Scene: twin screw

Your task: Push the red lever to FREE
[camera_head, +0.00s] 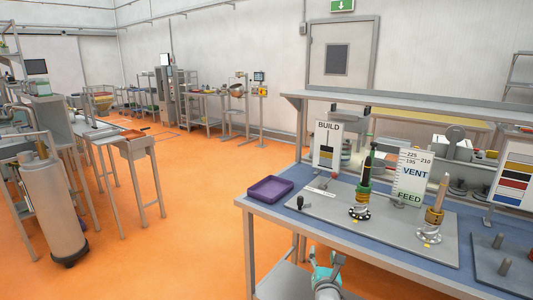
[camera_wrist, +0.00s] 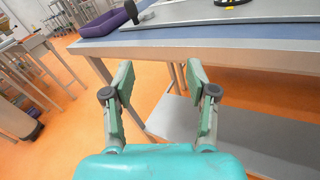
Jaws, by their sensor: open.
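My gripper (camera_head: 326,264) is open and empty, low in front of the table's front edge in the head view. In the wrist view its two fingers (camera_wrist: 159,78) stand apart with only the table edge and floor beyond. A black-knobbed handle (camera_head: 299,203) stands at the plate's left edge. Two upright screw posts stand on the plate, one green and dark (camera_head: 364,185), one tan and brass (camera_head: 436,207). My gripper touches none of these.
A purple tray (camera_head: 270,189) sits left of the plate on the blue table (camera_head: 283,214). A BUILD sign (camera_head: 327,145) and a VENT/FEED sign (camera_head: 412,172) stand behind. A grey plate with pegs (camera_head: 506,268) is at right.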

